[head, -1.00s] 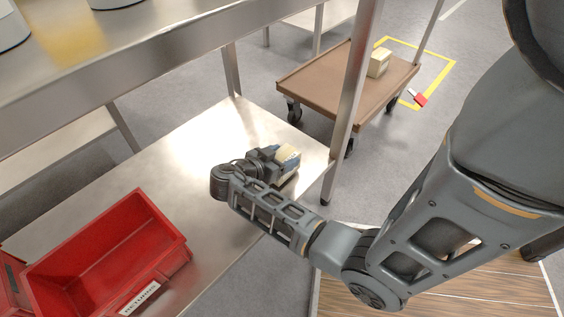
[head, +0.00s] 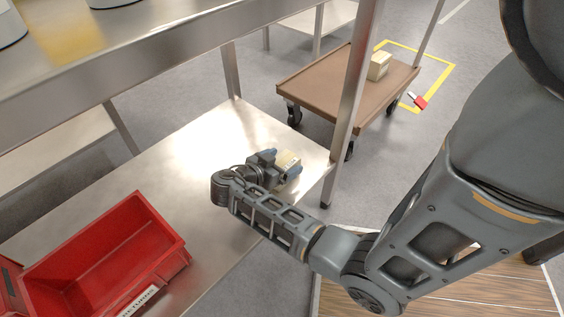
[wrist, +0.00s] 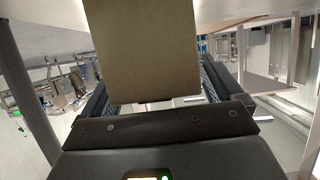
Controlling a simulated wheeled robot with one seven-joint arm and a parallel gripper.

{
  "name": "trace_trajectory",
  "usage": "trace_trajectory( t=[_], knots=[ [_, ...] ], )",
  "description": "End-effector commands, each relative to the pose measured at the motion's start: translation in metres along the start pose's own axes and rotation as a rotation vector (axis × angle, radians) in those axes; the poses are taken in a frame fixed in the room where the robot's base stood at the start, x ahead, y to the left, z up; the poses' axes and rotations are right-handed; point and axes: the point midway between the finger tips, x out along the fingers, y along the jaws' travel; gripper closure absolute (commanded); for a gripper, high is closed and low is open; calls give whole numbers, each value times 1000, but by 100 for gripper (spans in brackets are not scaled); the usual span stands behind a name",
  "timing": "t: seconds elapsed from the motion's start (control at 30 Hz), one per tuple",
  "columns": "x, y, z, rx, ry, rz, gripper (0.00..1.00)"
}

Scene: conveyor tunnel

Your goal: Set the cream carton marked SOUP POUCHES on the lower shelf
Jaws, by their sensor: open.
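A small cream carton (head: 287,160) is at the far right part of the lower shelf (head: 203,140), between the fingers of my gripper (head: 281,164). My gripper is open, with a finger on either side of the carton. In the wrist view the carton (wrist: 145,50) shows as a plain shaded face between the dark fingers, with a gap visible at its right side. No marking on it can be read. The gripper hides part of the carton's base, so I cannot tell for sure that it rests on the shelf.
A red bin (head: 105,258) with a label stands on the shelf at the lower left. The upper shelf (head: 130,65) runs above. A steel post (head: 349,110) stands right of my gripper. Behind is a brown cart (head: 335,83) bearing another cream carton (head: 379,68).

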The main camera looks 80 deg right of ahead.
Motion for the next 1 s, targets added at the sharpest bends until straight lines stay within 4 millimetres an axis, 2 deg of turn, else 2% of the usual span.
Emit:
trace_trajectory(
  t=[0.17, 0.4, 0.6, 0.8, 1.0],
  knots=[
    [-24, -1, -2, -1, 0, -3, 7],
    [-75, -2, -2, -1, -1, -5, 7],
    [-106, -1, -1, 0, -1, -2, 7],
    [-119, 0, 0, 0, 0, -1, 7],
    [-120, 0, 0, 0, 0, -1, 7]
  ],
)
